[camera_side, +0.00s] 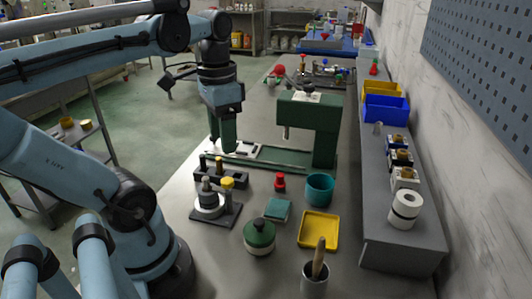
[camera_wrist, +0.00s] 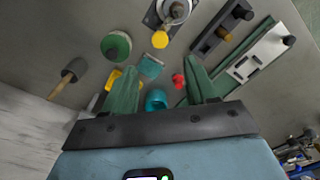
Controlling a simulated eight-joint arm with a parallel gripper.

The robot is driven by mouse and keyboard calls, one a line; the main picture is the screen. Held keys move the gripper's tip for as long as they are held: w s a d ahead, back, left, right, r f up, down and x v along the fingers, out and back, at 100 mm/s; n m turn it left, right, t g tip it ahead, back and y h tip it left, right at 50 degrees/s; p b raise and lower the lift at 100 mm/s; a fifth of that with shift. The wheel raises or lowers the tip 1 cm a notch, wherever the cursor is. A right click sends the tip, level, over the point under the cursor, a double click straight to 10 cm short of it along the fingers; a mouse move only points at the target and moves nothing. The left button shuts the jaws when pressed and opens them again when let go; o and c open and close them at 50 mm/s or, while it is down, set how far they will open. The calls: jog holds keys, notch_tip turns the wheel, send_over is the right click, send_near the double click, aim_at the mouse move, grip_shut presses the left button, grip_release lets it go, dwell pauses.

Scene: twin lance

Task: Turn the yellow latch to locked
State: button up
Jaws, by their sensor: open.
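A yellow-topped knob (camera_side: 227,183), which looks like the yellow latch, stands at the edge of a dark square plate (camera_side: 227,215) bearing a grey round fixture (camera_side: 208,201). In the wrist view the yellow knob (camera_wrist: 160,40) is near the top middle, beside the ring-shaped fixture (camera_wrist: 175,10). I cannot tell its locked or unlocked position. My gripper (camera_side: 221,147) hangs above the bench, behind and above the plate in the side view. Its green fingers are apart and empty in the wrist view (camera_wrist: 160,75), and the knob lies beyond their tips, not touching.
A dark block with pegs (camera_side: 220,175) stands just behind the plate. A green press-like stand (camera_side: 312,125) is to the right. A green round pot (camera_side: 259,235), teal block (camera_side: 277,210), red knob (camera_side: 280,182), teal cup (camera_side: 319,188) and yellow tray (camera_side: 318,230) are nearby.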

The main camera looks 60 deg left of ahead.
jog(key=shift+r, duration=0.85)
